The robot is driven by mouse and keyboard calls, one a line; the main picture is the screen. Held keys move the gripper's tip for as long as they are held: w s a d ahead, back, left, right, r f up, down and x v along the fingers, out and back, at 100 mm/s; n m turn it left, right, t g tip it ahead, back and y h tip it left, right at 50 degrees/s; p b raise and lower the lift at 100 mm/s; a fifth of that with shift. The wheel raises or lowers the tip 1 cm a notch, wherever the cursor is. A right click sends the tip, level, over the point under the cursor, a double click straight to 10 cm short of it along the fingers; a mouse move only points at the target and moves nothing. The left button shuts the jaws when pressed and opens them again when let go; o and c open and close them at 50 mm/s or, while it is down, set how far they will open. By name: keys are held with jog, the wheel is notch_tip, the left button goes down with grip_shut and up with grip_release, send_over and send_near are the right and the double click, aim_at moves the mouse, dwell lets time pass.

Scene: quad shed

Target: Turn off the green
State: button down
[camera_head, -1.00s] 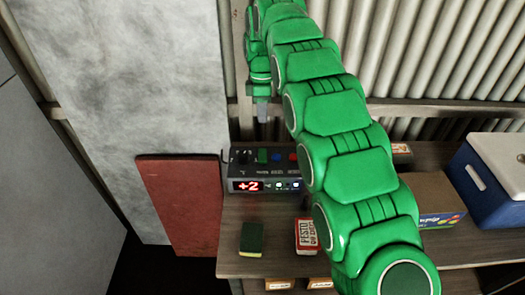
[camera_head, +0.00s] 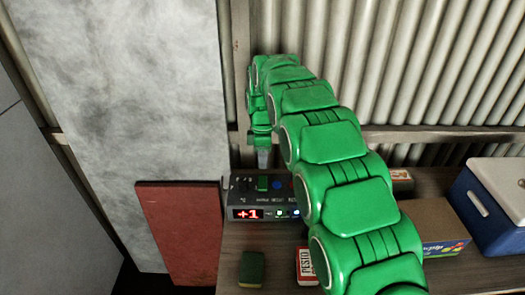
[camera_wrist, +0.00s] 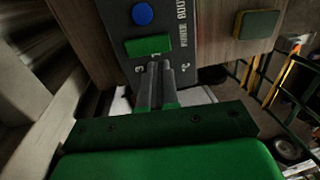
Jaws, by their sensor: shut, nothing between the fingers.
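A dark control box (camera_head: 235,200) stands on the wooden shelf, with a red display (camera_head: 248,214) reading "+1". On its top are a green switch (camera_head: 263,183) and a blue round button (camera_head: 277,185). Small green and blue lights glow beside the display. My gripper (camera_head: 263,165) is shut and empty, just behind the green switch. In the wrist view, my fingertips (camera_wrist: 158,66) sit right beside the near edge of the green switch (camera_wrist: 148,46); whether they touch cannot be told. The blue button (camera_wrist: 142,14) lies beyond it. My arm covers the box's right end.
A green sponge (camera_head: 252,268) and a pesto box (camera_head: 305,267) lie at the shelf's front. A cardboard box (camera_head: 440,232) and a blue cooler (camera_head: 490,215) stand to the right. A red board (camera_head: 180,232) leans at the left. Corrugated wall rises behind.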

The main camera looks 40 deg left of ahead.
aim_at(262, 186)
jog(key=f, duration=0.7)
jog(key=shift+s+d+f, duration=0.2)
jog(key=shift+s+d, duration=0.15)
jog(key=shift+s, duration=0.05)
jog(key=shift+s+f+y, duration=0.1)
jog(key=shift+f+y, duration=0.1)
jog(key=shift+y, duration=0.1)
jog(key=shift+w+a+r, duration=0.3)
jog(key=shift+w+a, duration=0.2)
jog(key=shift+w, duration=0.05)
dwell(0.5)
notch_tip(262, 186, up, 14)
jog(key=s+d, duration=0.1)
jog(key=shift+s+d, duration=0.2)
dwell(0.3)
